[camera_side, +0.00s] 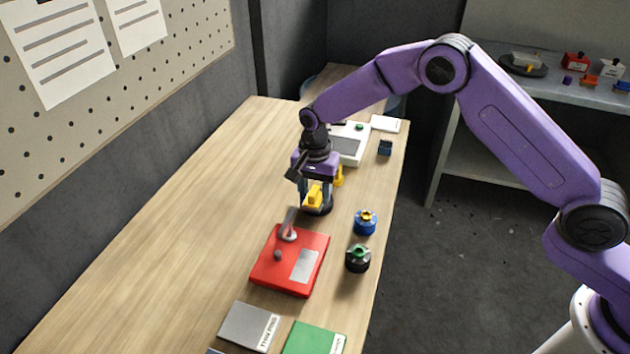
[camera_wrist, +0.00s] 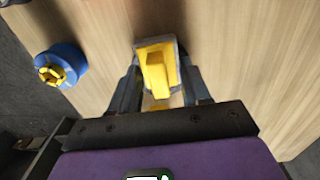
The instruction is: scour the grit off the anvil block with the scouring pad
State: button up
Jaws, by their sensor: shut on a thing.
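My gripper (camera_side: 315,192) is over the middle of the wooden table, pointing down, its jaws shut on a yellow piece (camera_side: 314,195). In the wrist view the yellow piece (camera_wrist: 157,68) has a raised bar and a grey rim and sits between my fingers (camera_wrist: 163,88). I cannot tell for sure whether it is the scouring pad. A dark rounded base (camera_side: 318,208) shows just below it; whether they touch is unclear. I cannot make out the anvil block or any grit with certainty. A grey labelled block (camera_side: 245,324) lies near the front edge.
A red box (camera_side: 272,268) with a lever and a grey plate lies in front of my gripper. A blue knob (camera_side: 365,223) and a dark green-topped knob (camera_side: 358,258) stand to the right. A green block (camera_side: 312,338) is at the front. The table's left side is clear.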

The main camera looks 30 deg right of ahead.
jog(key=shift+w+d+f, duration=0.15)
jog(key=shift+w+d, duration=0.15)
jog(key=shift+w, duration=0.05)
jog(key=shift+c, duration=0.4)
jog(key=shift+w+d, duration=1.1)
jog(key=shift+d, duration=0.1)
jog(key=shift+s+a, duration=1.45)
jog(key=shift+a, duration=0.1)
jog(key=shift+r, duration=4)
